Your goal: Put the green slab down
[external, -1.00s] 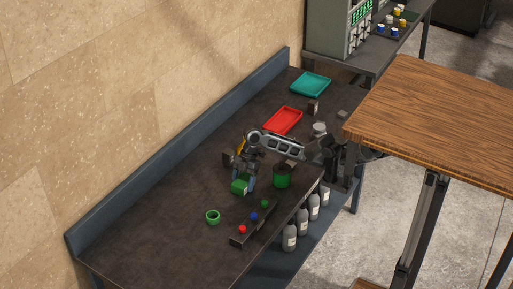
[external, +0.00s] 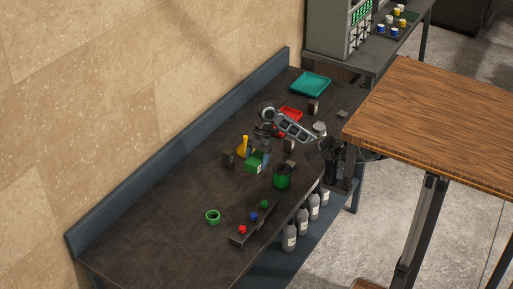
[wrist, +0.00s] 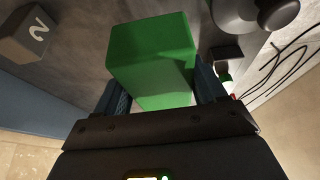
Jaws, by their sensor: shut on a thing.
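The green slab (external: 255,163) is a small green block in the external view, over the middle of the dark bench. My gripper (external: 262,150) is above it and shut on it. In the wrist view the slab (wrist: 155,62) fills the space between the two fingers (wrist: 160,92), which press on its sides. I cannot tell whether its underside touches the bench or hangs a little above it.
A yellow funnel-shaped thing (external: 243,147) and a dark block (external: 229,160) stand to the left of my gripper. The bench's near left is mostly clear.

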